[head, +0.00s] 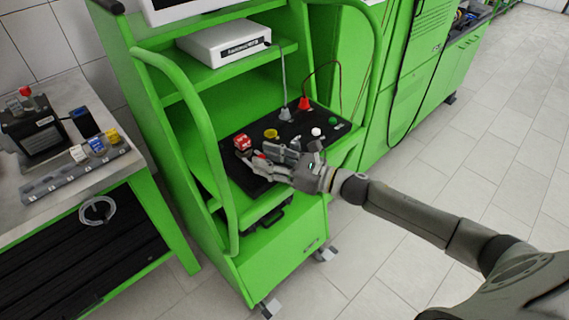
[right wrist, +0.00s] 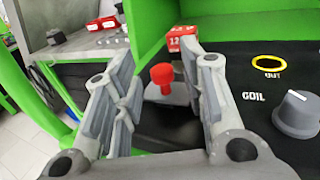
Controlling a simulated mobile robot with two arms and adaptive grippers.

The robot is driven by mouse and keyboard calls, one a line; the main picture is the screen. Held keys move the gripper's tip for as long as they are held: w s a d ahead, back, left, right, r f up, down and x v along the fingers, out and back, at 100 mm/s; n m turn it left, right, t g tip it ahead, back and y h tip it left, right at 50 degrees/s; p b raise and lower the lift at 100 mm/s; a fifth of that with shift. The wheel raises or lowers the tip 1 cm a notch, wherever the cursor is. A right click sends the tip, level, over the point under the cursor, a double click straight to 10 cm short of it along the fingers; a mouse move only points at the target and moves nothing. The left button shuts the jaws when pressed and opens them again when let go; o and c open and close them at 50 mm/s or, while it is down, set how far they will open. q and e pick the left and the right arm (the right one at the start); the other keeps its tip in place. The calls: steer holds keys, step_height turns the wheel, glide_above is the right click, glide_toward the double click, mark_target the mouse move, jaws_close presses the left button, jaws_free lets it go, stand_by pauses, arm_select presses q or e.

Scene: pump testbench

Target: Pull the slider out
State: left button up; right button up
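A red-knobbed slider (right wrist: 161,76) sits on a grey base at the left of the black control panel (head: 306,123). My right gripper (right wrist: 158,70) is open, its two grey fingers on either side of the red knob in the right wrist view, with clear gaps between. In the head view my right gripper (head: 268,160) reaches over the panel from the right and largely hides the slider; only a small red bit (head: 262,156) shows by the fingers. My left gripper is not in view.
A red display box (head: 242,143) stands behind the slider. A yellow ring (head: 270,133), a grey knob (right wrist: 299,113) and cable plugs are on the panel. Green cart rails (head: 213,160) flank it. A side table (head: 75,165) stands at the left.

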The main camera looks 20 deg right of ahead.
steer(key=v, duration=1.1)
steer(key=shift+s+d, duration=0.3)
steer(key=s+d+f+m+h, duration=0.1)
steer(key=d+f+m+h, duration=0.4)
steer(key=f+m, duration=0.55)
steer(key=s+d+f+m+h, duration=0.1)
steer(key=d+f+m+h, duration=0.45)
steer(key=f, duration=0.85)
steer(key=s+f+m+g, duration=0.2)
steer(key=s+f+m, duration=0.4)
steer(key=f+m, duration=0.45)
steer(key=s+a+f+m+g+h, duration=0.25)
steer(key=s+f+m+g, duration=0.35)
steer(key=s+f, duration=0.75)
steer(key=s+a+f+m+g, duration=0.1)
steer(key=s+a+f+m, duration=0.1)
steer(key=s, duration=0.4)
steer(key=s+a+f+m+g, duration=0.2)
steer(key=s+a+f+m, duration=0.1)
steer(key=s+a+m, duration=0.1)
steer(key=s+a+f+m+g+y, duration=0.1)
steer(key=s+a+f+m, duration=0.1)
steer(key=s+a, duration=0.3)
steer(key=s+m, duration=0.1)
steer(key=s, duration=0.3)
steer(key=shift+f, duration=0.4)
